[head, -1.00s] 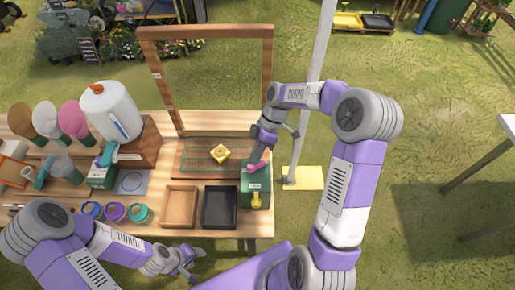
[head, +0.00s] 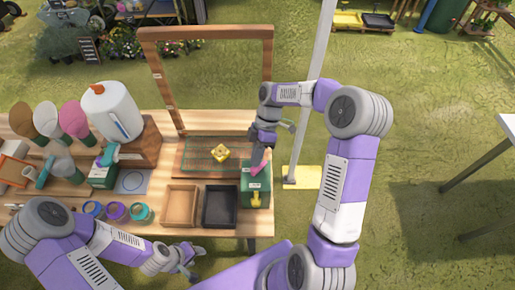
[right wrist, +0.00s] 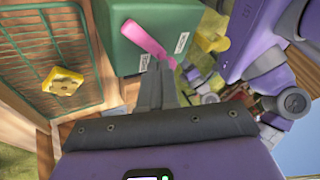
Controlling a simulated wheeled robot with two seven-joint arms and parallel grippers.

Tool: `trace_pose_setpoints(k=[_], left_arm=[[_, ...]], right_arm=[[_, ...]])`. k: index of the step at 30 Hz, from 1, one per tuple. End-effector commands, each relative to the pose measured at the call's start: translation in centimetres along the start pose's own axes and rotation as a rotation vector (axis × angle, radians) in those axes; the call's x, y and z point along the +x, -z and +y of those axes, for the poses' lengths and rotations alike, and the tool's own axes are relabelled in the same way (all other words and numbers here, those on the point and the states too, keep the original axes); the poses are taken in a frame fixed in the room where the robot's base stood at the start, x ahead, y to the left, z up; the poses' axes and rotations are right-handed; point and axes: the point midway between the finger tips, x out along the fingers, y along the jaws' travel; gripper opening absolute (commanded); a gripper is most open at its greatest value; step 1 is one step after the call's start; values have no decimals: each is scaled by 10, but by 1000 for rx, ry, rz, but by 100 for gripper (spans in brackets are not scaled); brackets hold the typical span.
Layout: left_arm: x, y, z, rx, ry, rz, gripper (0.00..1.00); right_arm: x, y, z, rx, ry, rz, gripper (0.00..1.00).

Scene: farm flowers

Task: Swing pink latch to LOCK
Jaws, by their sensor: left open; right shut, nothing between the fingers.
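The pink latch (head: 261,161) sits on top of the green box (head: 247,186) at the table's right end. My left gripper (head: 188,262) is open and empty, in front of the table's near edge, away from the box.
A yellow piece (head: 220,152) lies on the green grid mat (head: 193,164) left of the box. Brown (head: 180,188) and black (head: 219,189) trays stand in front of the mat. A wooden frame (head: 148,55) rises behind. A yellow hook (head: 256,199) is on the box's front.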

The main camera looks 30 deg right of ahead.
Motion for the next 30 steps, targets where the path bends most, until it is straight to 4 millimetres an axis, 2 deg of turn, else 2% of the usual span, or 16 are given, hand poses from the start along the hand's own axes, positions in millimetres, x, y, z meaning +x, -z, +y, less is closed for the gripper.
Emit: trace_pose_setpoints(k=[13, 30], left_arm=[[-1, 0, 0, 0, 0, 0, 50], [-6, 0, 2, 0, 0, 0, 50]], right_arm=[[0, 0, 0, -17, 9, -7, 0], [-8, -11, 7, -17, 8, -8, 0]])
